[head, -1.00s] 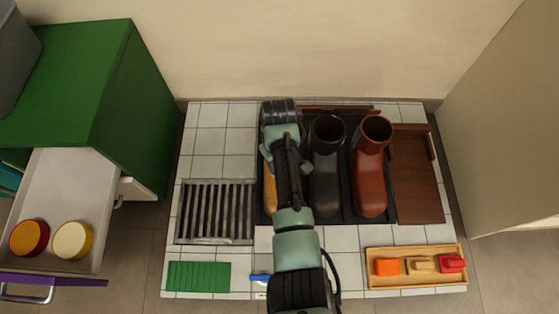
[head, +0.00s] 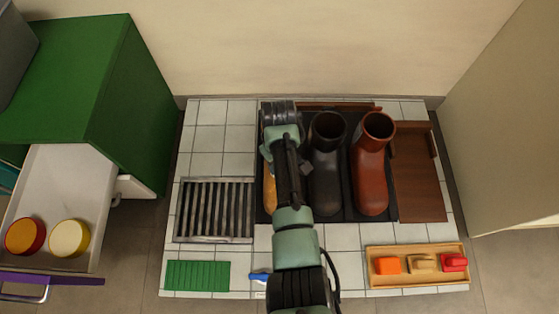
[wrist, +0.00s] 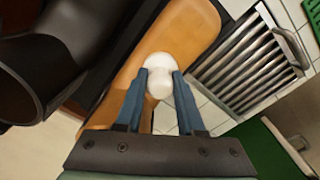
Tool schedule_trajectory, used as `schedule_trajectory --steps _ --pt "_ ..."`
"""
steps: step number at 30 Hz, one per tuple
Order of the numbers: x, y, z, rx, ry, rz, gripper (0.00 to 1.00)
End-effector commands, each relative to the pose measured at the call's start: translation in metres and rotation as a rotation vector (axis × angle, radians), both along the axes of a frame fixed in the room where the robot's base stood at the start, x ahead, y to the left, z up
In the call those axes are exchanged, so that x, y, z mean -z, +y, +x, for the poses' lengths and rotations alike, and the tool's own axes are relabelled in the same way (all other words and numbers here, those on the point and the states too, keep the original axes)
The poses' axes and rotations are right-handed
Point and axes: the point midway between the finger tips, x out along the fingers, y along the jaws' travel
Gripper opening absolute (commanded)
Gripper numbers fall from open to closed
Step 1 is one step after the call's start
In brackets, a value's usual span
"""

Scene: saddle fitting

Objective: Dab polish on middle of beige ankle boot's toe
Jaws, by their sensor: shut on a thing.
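The tan-beige ankle boot (head: 269,190) stands left of the other boots, mostly hidden by my arm in the head view. In the wrist view its smooth upper (wrist: 128,78) runs diagonally under my gripper. My gripper (wrist: 160,82) is shut on a white, rounded dabber (wrist: 159,62), with one blue finger on each side. The dabber overlaps the front part of the boot in the picture; whether it touches the leather I cannot tell. No separate polish mark shows. The head view hides my fingers.
A dark boot (head: 326,175) and a red-brown boot (head: 371,170) stand to the right. A metal grate (head: 214,210) lies left. A wooden tray (head: 418,279) holds coloured blocks. Two round tins (head: 70,238) sit in an open drawer (head: 75,185).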

Motion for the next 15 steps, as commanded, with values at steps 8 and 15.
schedule_trajectory --steps 8,15 --pt "-0.006 0.000 -0.012 0.001 0.002 0.001 0.00" --pt "-0.005 0.000 -0.028 0.001 0.002 0.001 0.00"
